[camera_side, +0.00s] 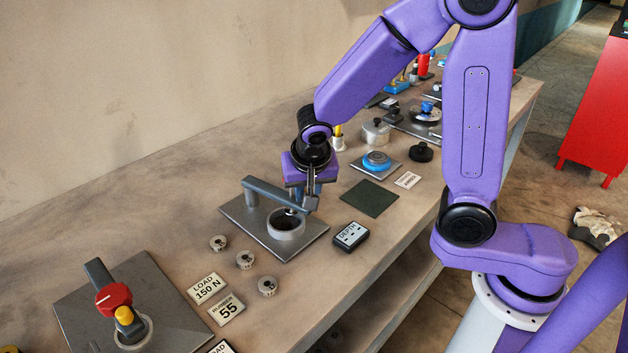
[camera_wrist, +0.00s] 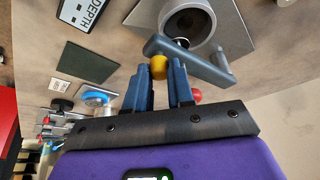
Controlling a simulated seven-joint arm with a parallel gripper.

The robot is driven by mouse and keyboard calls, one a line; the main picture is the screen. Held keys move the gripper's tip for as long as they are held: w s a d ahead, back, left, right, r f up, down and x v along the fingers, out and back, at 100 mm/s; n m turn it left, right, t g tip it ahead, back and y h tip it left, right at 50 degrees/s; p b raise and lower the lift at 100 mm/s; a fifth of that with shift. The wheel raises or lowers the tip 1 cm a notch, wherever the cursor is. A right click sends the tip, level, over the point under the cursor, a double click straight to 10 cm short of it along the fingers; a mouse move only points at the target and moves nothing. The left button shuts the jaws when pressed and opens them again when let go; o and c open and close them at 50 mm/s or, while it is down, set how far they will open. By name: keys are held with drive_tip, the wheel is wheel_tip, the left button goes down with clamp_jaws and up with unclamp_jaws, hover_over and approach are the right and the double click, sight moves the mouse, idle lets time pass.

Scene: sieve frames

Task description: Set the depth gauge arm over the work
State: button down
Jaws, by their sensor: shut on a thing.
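The depth gauge arm (camera_side: 280,192) is a grey bar on a post at the back left of a grey plate (camera_side: 257,235). It also shows in the wrist view (camera_wrist: 192,62). A round metal ring (camera_side: 287,228), dark inside, stands on the plate; it also shows in the wrist view (camera_wrist: 213,22). The bar's free end lies near the ring's edge, with a small tip under it overlapping the ring's rim in the wrist view. My gripper (camera_side: 310,195) is shut at the bar's free end, on a yellow knob (camera_wrist: 158,67) between the fingertips.
A DEPTH display (camera_side: 351,235) and a dark green mat (camera_side: 370,198) lie right of the plate. A second plate with a red knob (camera_side: 113,297) stands front left. Bench behind the plate is clear.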

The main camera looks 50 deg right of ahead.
drive_tip(key=shift+a+m+h, duration=0.3)
drive_tip(key=shift+a+m, duration=0.6)
drive_tip(key=shift+a, duration=0.35)
drive_tip(key=c, duration=1)
unclamp_jaws()
drive_tip(key=shift+g, duration=0.3)
drive_tip(key=v, duration=1.7)
drive_tip(key=shift+s+r, duration=0.15)
drive_tip(key=shift+r, duration=0.05)
